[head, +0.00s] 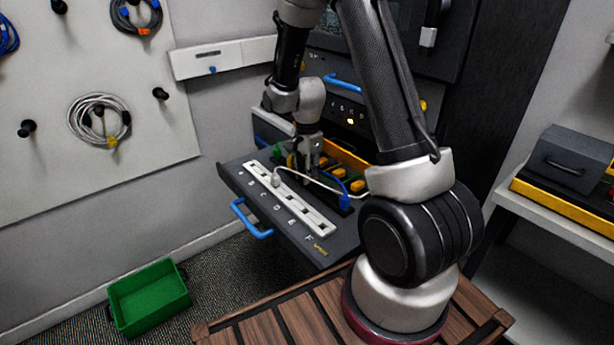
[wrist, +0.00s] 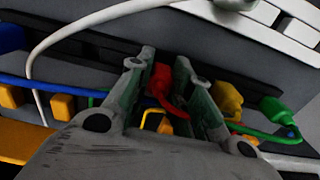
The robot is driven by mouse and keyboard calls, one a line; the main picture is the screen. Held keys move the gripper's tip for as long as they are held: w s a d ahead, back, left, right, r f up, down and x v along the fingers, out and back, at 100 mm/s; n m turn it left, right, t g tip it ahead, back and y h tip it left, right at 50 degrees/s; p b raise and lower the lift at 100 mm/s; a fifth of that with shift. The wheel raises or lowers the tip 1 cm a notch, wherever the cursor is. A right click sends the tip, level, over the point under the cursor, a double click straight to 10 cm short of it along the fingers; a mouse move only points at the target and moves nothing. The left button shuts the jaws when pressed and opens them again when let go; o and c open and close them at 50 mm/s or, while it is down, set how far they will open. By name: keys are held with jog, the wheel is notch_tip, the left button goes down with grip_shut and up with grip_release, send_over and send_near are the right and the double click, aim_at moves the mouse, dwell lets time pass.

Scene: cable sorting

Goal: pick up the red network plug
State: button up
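The red network plug (wrist: 160,80) shows in the wrist view between the two fingers of my gripper (wrist: 165,62), with its red cable curling down towards the palm. The fingers stand apart on either side of it, and narrow dark gaps seem to show beside the plug. In the head view my gripper (head: 304,178) points down into the pulled-out drawer (head: 245,200), behind the white socket strip (head: 300,205). The red plug is hidden there by my gripper and arm.
A yellow plug (wrist: 227,98) and a green plug (wrist: 272,108) lie close right of my gripper in the wrist view. A blue plug (head: 345,202) and a white cable (head: 318,183) lie nearby. A green bin (head: 150,298) stands on the floor.

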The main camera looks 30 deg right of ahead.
jog(key=shift+r, duration=0.1)
jog(key=shift+c, duration=0.2)
notch_tip(320, 180, up, 13)
jog(key=shift+r, duration=0.2)
dwell(0.6)
